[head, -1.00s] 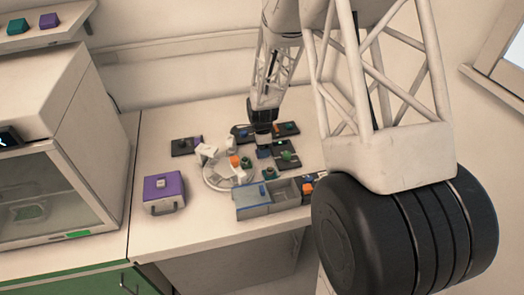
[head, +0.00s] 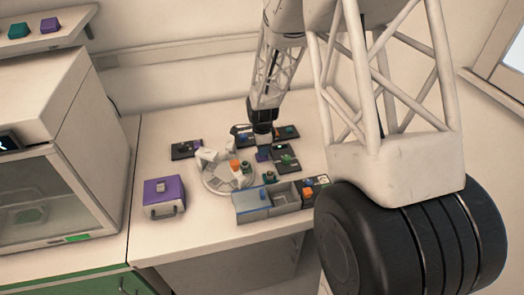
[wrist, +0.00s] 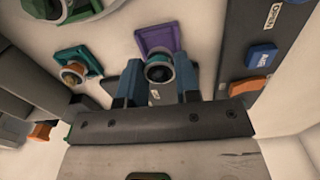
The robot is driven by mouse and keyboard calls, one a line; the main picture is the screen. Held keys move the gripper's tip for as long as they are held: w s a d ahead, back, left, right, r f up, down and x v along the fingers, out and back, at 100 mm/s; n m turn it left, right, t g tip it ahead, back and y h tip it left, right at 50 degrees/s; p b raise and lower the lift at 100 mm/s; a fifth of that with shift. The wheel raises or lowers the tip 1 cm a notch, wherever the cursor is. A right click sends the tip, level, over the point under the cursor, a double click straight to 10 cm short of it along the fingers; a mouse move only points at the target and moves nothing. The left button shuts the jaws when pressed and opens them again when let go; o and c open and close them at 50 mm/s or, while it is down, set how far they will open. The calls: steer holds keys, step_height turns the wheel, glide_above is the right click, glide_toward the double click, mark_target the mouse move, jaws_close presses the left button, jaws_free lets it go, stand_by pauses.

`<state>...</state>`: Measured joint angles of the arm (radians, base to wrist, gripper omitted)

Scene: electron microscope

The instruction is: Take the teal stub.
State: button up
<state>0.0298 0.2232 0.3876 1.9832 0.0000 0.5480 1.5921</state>
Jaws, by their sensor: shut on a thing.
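My gripper (head: 263,133) points down over the worktop behind the grey tray. In the wrist view its two teal-blue fingers (wrist: 158,78) are shut on a round stub (wrist: 158,70) with a dark top and pale ring. Right beside it lies a purple square piece (wrist: 155,38); I cannot tell whether they touch. A teal square piece (wrist: 78,62) with an orange and grey round part lies to the left in the wrist view. A green piece (wrist: 72,8) shows at its top edge.
A round pale carousel (head: 222,178) with an orange block (head: 234,166) stands to the left. The grey two-compartment tray (head: 284,196) is in front. Dark plates (head: 186,149) lie around. A purple case (head: 164,194) stands at the left, with clear worktop around it.

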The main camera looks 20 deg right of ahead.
step_height(320, 180, up, 8)
steer(key=shift+r, duration=0.1)
stand_by(0.4)
